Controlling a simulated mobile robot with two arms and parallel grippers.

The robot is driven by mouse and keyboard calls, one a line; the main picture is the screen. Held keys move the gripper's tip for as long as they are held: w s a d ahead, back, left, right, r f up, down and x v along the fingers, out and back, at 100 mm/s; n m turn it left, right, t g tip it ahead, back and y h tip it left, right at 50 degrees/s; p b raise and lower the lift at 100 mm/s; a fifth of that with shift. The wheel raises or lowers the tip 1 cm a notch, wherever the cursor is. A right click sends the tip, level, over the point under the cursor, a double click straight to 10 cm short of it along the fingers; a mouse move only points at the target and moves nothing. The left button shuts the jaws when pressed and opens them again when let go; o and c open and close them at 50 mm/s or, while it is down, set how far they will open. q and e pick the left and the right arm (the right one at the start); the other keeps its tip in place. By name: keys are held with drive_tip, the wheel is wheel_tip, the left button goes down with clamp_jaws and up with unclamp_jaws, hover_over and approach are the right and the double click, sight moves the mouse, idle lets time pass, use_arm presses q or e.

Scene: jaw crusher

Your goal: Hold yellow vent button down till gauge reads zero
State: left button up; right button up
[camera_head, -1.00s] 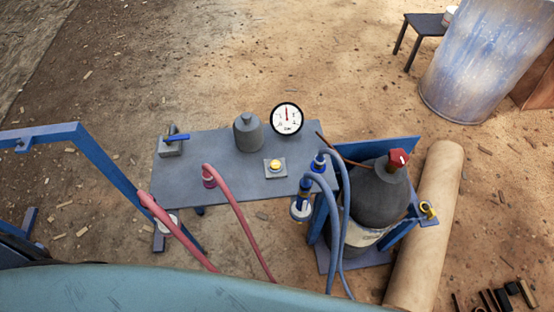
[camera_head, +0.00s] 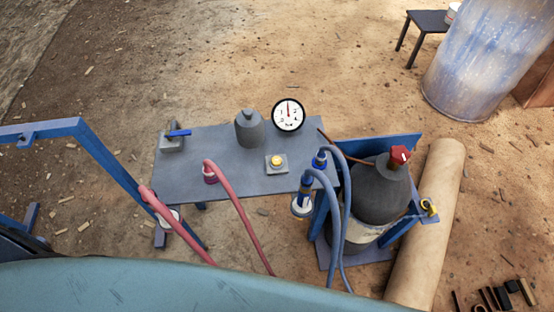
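The yellow vent button (camera_head: 276,160) sits on a small light grey square base on the grey table (camera_head: 225,173), right of the table's middle. Nothing touches the button. The round white gauge (camera_head: 288,115) with a black rim stands behind it at the table's back edge. Its red needle points about straight up; the small figures are hard to read. Neither of my grippers is in view.
A grey canister (camera_head: 249,130) stands left of the gauge, and a blue-handled valve (camera_head: 173,140) at the back left. Red hoses (camera_head: 240,213) and blue hoses (camera_head: 338,225) cross in front. A dark gas cylinder (camera_head: 381,192) with a red knob stands at the right, beside a tan roll (camera_head: 430,220).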

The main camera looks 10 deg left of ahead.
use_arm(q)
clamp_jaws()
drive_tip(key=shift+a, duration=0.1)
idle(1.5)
